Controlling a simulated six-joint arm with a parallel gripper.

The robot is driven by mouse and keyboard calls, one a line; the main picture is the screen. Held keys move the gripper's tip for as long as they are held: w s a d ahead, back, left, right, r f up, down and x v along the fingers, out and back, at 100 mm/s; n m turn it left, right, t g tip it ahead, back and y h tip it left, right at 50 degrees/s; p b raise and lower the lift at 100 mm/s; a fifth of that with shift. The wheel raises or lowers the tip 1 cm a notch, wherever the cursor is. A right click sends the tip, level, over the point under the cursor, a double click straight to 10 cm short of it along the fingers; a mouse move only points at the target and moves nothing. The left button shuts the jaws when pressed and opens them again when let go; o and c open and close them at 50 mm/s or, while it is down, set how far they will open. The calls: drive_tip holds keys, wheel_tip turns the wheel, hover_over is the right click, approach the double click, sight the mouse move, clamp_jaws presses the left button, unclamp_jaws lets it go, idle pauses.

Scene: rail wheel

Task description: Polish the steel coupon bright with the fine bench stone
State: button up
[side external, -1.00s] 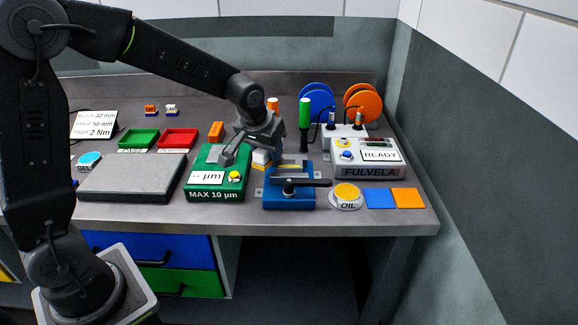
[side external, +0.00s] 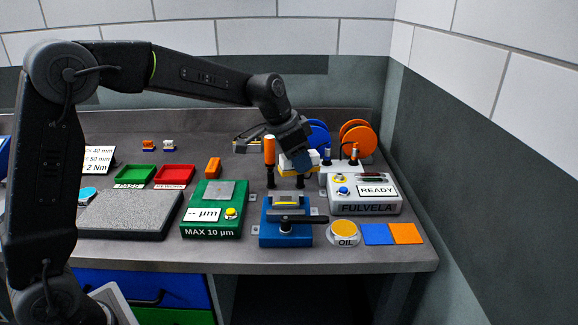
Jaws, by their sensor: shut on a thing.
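My gripper (side external: 294,158) is shut on a small white-and-yellow block (side external: 288,166), which looks like the bench stone. It holds the block behind and above the blue vise (side external: 286,236), apart from it. A grey metal plate, apparently the steel coupon (side external: 288,197), lies flat in the top of the vise, with a yellow strip in front. The vise's black handle points right. I cannot judge the coupon's finish at this size.
A green gauge (side external: 209,219) marked MAX 10 µm stands left of the vise. An orange-handled tool (side external: 269,151) stands upright close left of my gripper. The oil pot (side external: 345,229) and the grey FULVELA box (side external: 362,205) are on the right. A wide grey slab (side external: 130,212) lies left.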

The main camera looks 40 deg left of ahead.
sight(278, 198)
drive_tip(key=shift+f, duration=3.9)
drive_tip(key=shift+s+a+f, duration=0.15)
drive_tip(key=shift+s+a, duration=0.1)
drive_tip(key=shift+a, duration=0.05)
drive_tip(key=shift+c, duration=0.4)
drive_tip(key=shift+s+a, duration=1.85)
drive_tip(key=shift+s, duration=0.05)
drive_tip(key=shift+w+d, duration=2.15)
drive_tip(key=shift+d, duration=0.05)
drive_tip(key=shift+s+a, duration=2.15)
drive_tip(key=shift+a, duration=0.05)
drive_tip(key=shift+w+d, duration=2.15)
drive_tip(key=shift+d, duration=0.05)
drive_tip(key=shift+r, duration=4.15)
drive_tip(key=shift+a+f, duration=0.1)
drive_tip(key=shift+f, duration=0.1)
